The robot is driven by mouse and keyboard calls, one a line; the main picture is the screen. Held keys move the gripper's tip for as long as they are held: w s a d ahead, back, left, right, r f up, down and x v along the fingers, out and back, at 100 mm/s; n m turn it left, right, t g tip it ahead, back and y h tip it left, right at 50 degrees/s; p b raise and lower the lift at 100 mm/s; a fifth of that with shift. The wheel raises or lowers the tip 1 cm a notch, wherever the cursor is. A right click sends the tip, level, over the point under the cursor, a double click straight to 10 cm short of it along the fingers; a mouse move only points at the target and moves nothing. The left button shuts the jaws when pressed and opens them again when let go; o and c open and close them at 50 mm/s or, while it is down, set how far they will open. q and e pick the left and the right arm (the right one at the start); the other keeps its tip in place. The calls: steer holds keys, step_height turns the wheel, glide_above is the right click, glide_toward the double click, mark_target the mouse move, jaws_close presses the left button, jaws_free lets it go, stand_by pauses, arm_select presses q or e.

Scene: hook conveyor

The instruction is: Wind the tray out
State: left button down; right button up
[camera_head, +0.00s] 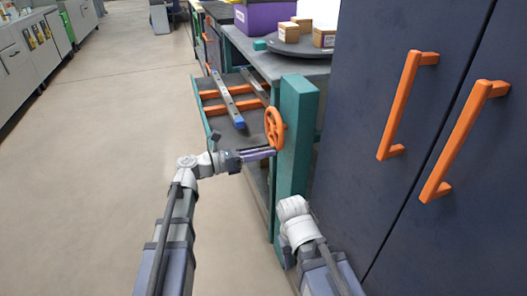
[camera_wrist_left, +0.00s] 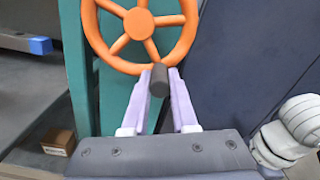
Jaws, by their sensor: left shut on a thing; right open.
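An orange spoked handwheel (camera_head: 274,128) is mounted on a teal post (camera_head: 296,140); it also shows in the left wrist view (camera_wrist_left: 140,23). A dark grey handle (camera_wrist_left: 159,80) stands out from the wheel's lower rim. My left gripper (camera_head: 272,152) is shut on this handle, with its pale fingers (camera_wrist_left: 160,88) on either side. The tray (camera_head: 207,122), teal-edged with orange crossbars, sticks out to the left from under the counter. A grey bar with a blue end (camera_head: 228,98) lies across it. My right arm's wrist shows beside the post; its fingers are hidden.
Tall dark cabinet doors with orange handles (camera_head: 405,105) stand close on the right. The counter carries a purple box (camera_head: 262,18) and a dark round turntable (camera_head: 290,46) with cardboard boxes. A small carton (camera_wrist_left: 58,142) sits low behind the post. The floor at left is clear.

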arm_select(q)
steer(key=shift+s+r+n, duration=0.1)
steer(key=shift+s+n, duration=0.05)
steer(key=shift+n, duration=0.15)
steer(key=c, duration=1)
jaws_free()
steer(key=v, duration=0.7)
steer(key=shift+s+a, duration=0.15)
steer(key=shift+a, duration=0.15)
